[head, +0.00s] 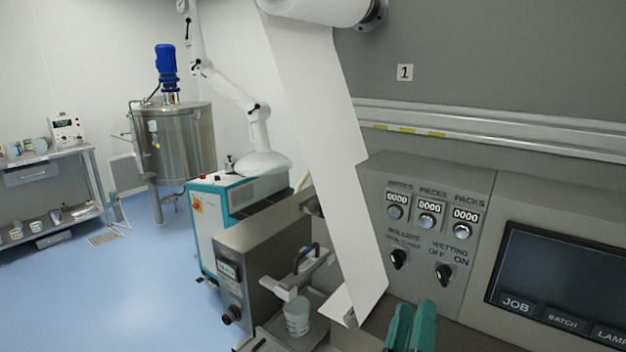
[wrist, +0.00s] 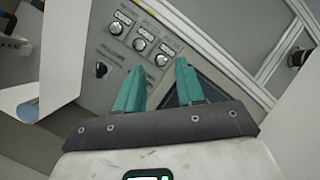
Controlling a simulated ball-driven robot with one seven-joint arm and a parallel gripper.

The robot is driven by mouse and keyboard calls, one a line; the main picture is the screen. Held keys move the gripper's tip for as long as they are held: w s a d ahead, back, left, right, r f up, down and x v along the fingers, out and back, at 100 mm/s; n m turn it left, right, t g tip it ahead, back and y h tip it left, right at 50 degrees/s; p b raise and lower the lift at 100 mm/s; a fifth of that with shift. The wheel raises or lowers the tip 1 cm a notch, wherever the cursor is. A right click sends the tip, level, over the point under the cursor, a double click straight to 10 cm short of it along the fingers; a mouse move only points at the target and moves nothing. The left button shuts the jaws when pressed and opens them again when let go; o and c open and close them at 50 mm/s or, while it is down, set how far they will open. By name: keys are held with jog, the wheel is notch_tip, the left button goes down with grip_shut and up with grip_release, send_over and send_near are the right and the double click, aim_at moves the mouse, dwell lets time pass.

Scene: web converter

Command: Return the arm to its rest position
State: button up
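My gripper (head: 412,326) shows at the bottom of the head view as teal fingers, in front of the grey control panel (head: 372,200). In the wrist view my gripper (wrist: 158,82) has its two teal fingers spread apart with nothing between them. Beyond the fingertips lie the panel's counters (wrist: 143,44) and a dark screen, partly hidden by the fingers. I cannot tell the exact distance from the fingers to the panel. The rest of my arm is mostly out of the head view.
A white web (head: 320,110) hangs from a roll (head: 318,8) just left of my gripper. Blue floor (head: 130,290) is open farther left.

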jog(key=s+a+n+t+y, duration=0.2)
jog(key=a+n+y, duration=0.2)
jog(key=n+y, duration=1.6)
jog(key=s+d+f+n+g+h, duration=0.2)
jog(key=s+f+n+g, duration=0.1)
jog(key=f+n+g, duration=0.75)
jog(key=s+d+f+g+h, duration=0.7)
jog(key=s+d+f+h, duration=0.1)
jog(key=s+d+f, duration=0.65)
jog(key=s+f+g+b, duration=0.2)
jog(key=s+f+g, duration=0.2)
jog(key=s+f, duration=0.5)
jog(key=shift+s+d, duration=0.2)
jog(key=shift+s, duration=0.8)
